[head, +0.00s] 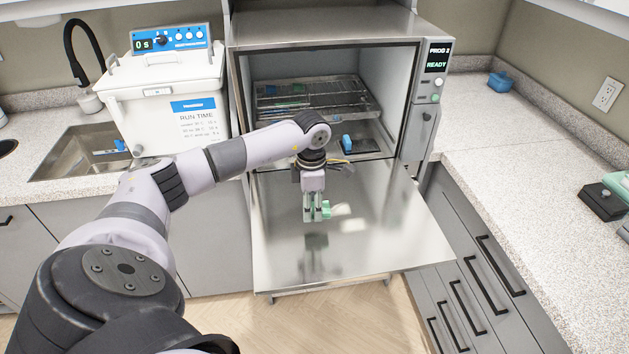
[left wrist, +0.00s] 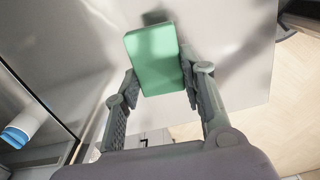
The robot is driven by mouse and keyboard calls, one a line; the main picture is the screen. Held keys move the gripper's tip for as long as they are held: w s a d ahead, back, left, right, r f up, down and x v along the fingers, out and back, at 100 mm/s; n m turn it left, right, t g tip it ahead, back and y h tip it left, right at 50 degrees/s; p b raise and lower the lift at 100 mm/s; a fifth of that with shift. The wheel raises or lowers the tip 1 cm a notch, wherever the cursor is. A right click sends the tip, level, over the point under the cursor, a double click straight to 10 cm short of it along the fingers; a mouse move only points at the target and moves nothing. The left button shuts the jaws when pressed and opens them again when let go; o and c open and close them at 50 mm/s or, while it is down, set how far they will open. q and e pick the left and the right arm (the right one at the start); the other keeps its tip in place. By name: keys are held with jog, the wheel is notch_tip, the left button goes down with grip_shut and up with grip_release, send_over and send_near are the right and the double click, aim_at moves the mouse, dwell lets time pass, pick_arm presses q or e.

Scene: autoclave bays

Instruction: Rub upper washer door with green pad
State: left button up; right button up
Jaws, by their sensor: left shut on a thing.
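The upper washer door (head: 384,215) is folded down flat in front of the open washer chamber. Its steel inner face reflects my gripper. My left gripper (head: 317,215) points down over the middle of this door. It is shut on the green pad (head: 326,208). In the left wrist view the green pad (left wrist: 155,58) sits between the two fingertips (left wrist: 158,85), with the steel door (left wrist: 225,60) behind it. I cannot tell for sure whether the pad touches the door. My right gripper is not in view.
The washer chamber holds a wire rack (head: 310,100) and a blue item (head: 347,142) on its floor. A white ultrasonic bath (head: 160,100) stands left, beside a sink (head: 85,150). Drawers (head: 470,270) lie right of the door. The right counter (head: 520,150) is mostly clear.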

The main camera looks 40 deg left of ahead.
pick_arm(q)
jog(key=shift+s+a+r+p, duration=0.15)
jog(key=shift+r+p, duration=0.2)
jog(key=shift+r, duration=0.55)
jog(key=shift+d+r, duration=0.2)
jog(key=shift+r, duration=0.15)
jog(key=shift+a, duration=0.1)
